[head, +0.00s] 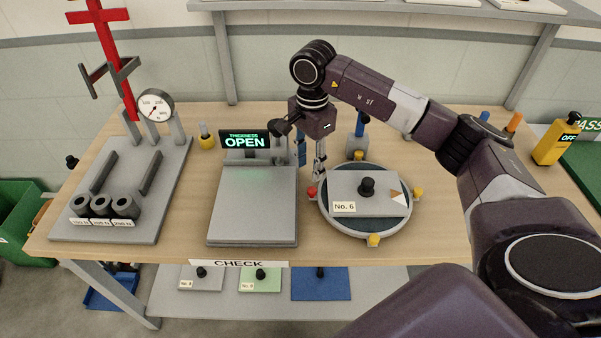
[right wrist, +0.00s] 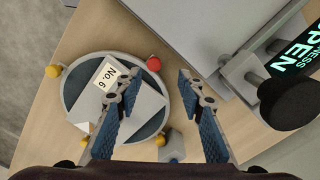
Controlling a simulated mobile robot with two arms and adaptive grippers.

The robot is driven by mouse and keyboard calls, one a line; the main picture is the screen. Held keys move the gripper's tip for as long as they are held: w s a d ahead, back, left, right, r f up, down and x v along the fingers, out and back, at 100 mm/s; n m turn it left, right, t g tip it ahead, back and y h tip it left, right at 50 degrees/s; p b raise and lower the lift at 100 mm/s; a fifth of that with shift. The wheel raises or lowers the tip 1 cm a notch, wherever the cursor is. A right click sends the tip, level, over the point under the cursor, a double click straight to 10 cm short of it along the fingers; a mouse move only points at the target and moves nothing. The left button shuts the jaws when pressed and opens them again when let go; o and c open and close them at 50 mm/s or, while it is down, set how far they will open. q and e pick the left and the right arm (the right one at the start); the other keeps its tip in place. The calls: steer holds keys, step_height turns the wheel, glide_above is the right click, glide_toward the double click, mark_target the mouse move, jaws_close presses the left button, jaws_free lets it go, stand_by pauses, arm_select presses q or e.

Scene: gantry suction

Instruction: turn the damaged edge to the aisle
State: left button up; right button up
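A grey plate labelled No. 6 (head: 377,206) with a black knob (head: 367,187) lies on a round turntable (head: 346,224). A tan triangular mark (head: 398,198), probably the damage, is at the plate's right end. The turntable's rim has a red peg (head: 311,192) at the left and yellow pegs at the right, front (head: 374,240) and back. My right gripper (head: 311,166) is open and empty, above the turntable's left side near the red peg. In the right wrist view the red peg (right wrist: 154,63) shows between the fingers, beyond their tips. My left gripper is out of view.
A flat thickness gauge (head: 252,205) with an OPEN display (head: 244,140) stands left of the turntable. A rack with a dial and grey rings (head: 125,205) is further left. Plates lie on a lower shelf.

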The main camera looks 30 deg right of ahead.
mark_target(311, 190)
steer(key=shift+s+d+f, duration=0.15)
steer(key=shift+s+d, duration=0.05)
steer(key=shift+d, duration=0.05)
steer(key=f, duration=0.1)
steer(key=s+f+p, duration=0.1)
steer(key=f, duration=0.1)
steer(key=shift+s+a+f+p, duration=0.1)
steer(key=shift+s+f+p, duration=0.05)
steer(key=shift+p, duration=0.15)
steer(key=shift+w+f+p, duration=0.25)
steer(key=shift+f+p, duration=0.05)
steer(key=shift+f, duration=0.95)
steer(key=shift+w+f, duration=0.1)
steer(key=shift+f, duration=0.4)
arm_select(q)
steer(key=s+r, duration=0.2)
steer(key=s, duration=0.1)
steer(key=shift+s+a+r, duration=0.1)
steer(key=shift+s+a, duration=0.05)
arm_select(e)
jaws_close()
